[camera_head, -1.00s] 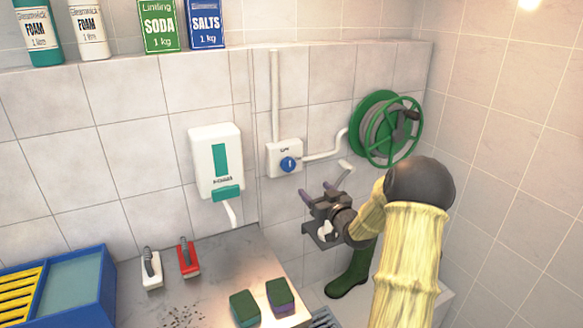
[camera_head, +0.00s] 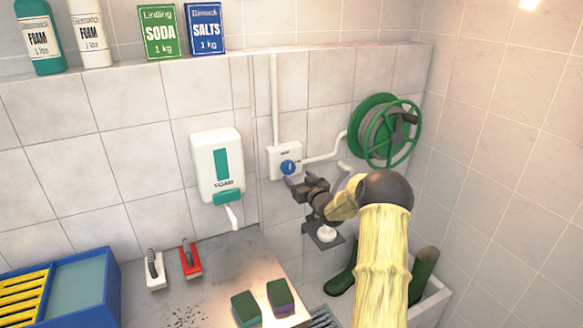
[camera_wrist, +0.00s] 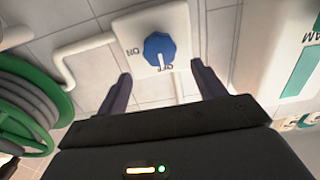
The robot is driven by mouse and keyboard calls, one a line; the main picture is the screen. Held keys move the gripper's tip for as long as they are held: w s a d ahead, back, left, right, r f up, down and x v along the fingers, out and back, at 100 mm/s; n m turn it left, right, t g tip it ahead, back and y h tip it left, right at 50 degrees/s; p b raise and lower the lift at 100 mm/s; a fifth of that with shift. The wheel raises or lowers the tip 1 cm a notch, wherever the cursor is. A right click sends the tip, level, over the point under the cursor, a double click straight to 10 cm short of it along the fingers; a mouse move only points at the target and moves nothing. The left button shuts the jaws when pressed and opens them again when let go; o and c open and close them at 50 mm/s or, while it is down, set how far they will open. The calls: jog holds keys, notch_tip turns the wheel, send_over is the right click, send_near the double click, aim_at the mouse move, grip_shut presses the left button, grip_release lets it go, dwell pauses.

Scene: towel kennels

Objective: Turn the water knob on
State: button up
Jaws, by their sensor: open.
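The blue water knob (camera_head: 288,167) sits on a white wall box (camera_head: 276,158) with pipes running up and to the right. In the wrist view the knob (camera_wrist: 160,49) shows on its box (camera_wrist: 180,22), with the words ON and OFF printed beside it. Its white pointer mark is at OFF. My gripper (camera_head: 301,182) is just below the knob in the head view, fingers toward the wall. In the wrist view my gripper (camera_wrist: 160,88) is open and empty, its two fingers apart on either side below the knob, not touching it.
A green hose reel (camera_head: 387,132) hangs right of the box. A white and teal dispenser (camera_head: 217,165) is on the wall to the left. Below are a counter (camera_head: 215,275) with brushes and sponges, and green boots (camera_head: 424,270). Bottles and boxes stand on the ledge above.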

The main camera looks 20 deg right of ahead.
aim_at(290, 168)
jog(key=shift+w+a+p, duration=0.15)
jog(key=shift+w+p, duration=0.85)
jog(key=shift+w, duration=2.2)
jog(key=c, duration=1)
